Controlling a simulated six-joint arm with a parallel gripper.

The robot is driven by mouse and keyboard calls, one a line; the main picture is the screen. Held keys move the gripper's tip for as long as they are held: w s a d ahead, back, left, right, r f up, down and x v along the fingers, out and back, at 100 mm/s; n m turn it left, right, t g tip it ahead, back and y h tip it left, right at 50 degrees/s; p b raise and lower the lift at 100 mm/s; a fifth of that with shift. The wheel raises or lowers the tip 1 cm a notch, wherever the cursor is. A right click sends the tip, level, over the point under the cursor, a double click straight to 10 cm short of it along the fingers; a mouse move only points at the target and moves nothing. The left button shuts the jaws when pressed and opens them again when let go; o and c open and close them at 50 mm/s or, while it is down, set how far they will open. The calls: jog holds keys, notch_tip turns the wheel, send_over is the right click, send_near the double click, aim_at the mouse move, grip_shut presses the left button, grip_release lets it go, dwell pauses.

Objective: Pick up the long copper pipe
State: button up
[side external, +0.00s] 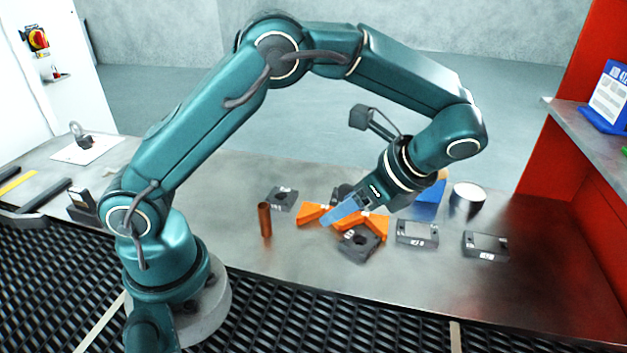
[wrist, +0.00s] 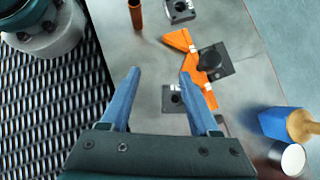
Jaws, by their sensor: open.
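The copper pipe (side external: 265,220) stands upright on the metal table, left of the orange parts in the side external view. In the wrist view the pipe (wrist: 136,15) is at the top edge, partly cut off by the frame. My gripper (side external: 330,219) has blue fingers and is above the table to the right of the pipe, apart from it. In the wrist view the two fingers of my gripper (wrist: 160,75) are spread with nothing held between them. A dark block with a hole shows below and between them.
Orange brackets (side external: 312,212) and dark blocks with holes (side external: 360,244) lie around my gripper. Dark frames (side external: 417,233), a metal cylinder (side external: 467,199) and a blue item (side external: 429,206) are to the right. Bare table (side external: 225,225) lies left of the pipe.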

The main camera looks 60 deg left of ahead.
jog(key=s+a+m+y, duration=0.2)
jog(key=s+a+y, duration=0.1)
jog(key=s+a, duration=0.15)
jog(key=r+m+t+y, duration=0.1)
jog(key=m+t+y, duration=0.2)
jog(key=t, duration=0.1)
send_over(265, 214)
jog(key=f, duration=0.6)
jog(key=shift+d+f, duration=0.15)
jog(key=shift+d, duration=0.25)
jog(key=shift+x, duration=2.45)
grip_shut()
